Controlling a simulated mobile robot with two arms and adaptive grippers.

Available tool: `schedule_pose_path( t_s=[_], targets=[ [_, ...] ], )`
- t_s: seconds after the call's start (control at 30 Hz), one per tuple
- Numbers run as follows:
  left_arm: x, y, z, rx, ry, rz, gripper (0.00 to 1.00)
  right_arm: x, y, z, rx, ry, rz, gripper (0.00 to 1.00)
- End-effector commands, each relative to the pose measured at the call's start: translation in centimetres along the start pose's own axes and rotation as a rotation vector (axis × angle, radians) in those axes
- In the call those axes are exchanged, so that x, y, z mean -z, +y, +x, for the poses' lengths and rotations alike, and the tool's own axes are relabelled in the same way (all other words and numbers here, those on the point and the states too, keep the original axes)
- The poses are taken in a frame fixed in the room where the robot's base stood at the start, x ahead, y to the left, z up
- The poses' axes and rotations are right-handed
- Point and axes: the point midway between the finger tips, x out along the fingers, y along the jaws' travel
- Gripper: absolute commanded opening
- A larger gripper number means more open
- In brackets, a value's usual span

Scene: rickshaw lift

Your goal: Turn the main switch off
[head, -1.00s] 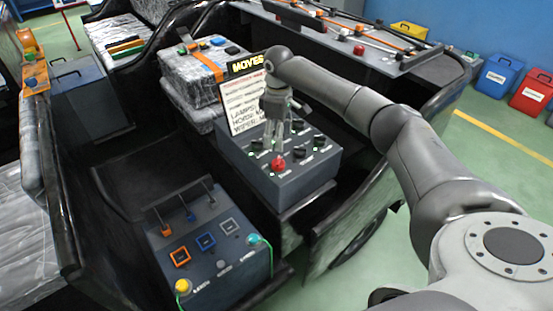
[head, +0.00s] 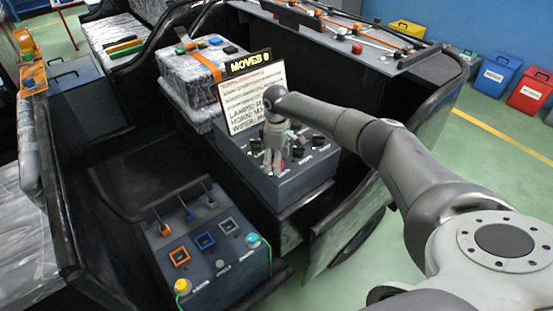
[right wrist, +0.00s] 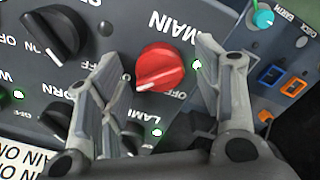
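The red main switch knob (right wrist: 160,67), beside the word MAIN, sits between the two fingers of my right gripper (right wrist: 157,95) in the right wrist view. The fingers are apart, one on each side, with gaps to the knob. A pale pointer mark is at the knob's lower left. An OFF label is at its lower right; no ON label beside it is visible. In the head view my right gripper (head: 273,163) is low over the grey switch box (head: 285,188) and hides the red knob. My left gripper is not in view.
Black knobs (right wrist: 50,35) stand close to the fingers on the same panel. A sign reading MOVES 0 (head: 248,64) and a text board (head: 245,100) stand behind the box. A second control box (head: 215,245) with coloured square frames sits at the front.

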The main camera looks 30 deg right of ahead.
Motion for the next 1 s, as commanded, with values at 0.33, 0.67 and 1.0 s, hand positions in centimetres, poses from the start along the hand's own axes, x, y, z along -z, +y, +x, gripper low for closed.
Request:
schedule_pose_path(
  t_s=[0.33, 0.67, 1.0],
  targets=[
    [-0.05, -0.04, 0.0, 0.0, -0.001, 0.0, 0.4, 0.03, -0.01, -0.05, 0.0, 0.001, 0.0, 0.15],
    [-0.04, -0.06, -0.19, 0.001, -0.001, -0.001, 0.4, 0.08, -0.02, -0.13, 0.001, 0.002, -0.045, 0.14],
    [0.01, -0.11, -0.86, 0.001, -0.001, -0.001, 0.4, 0.14, -0.08, -0.19, 0.0, 0.003, -0.28, 0.14]
  ],
)
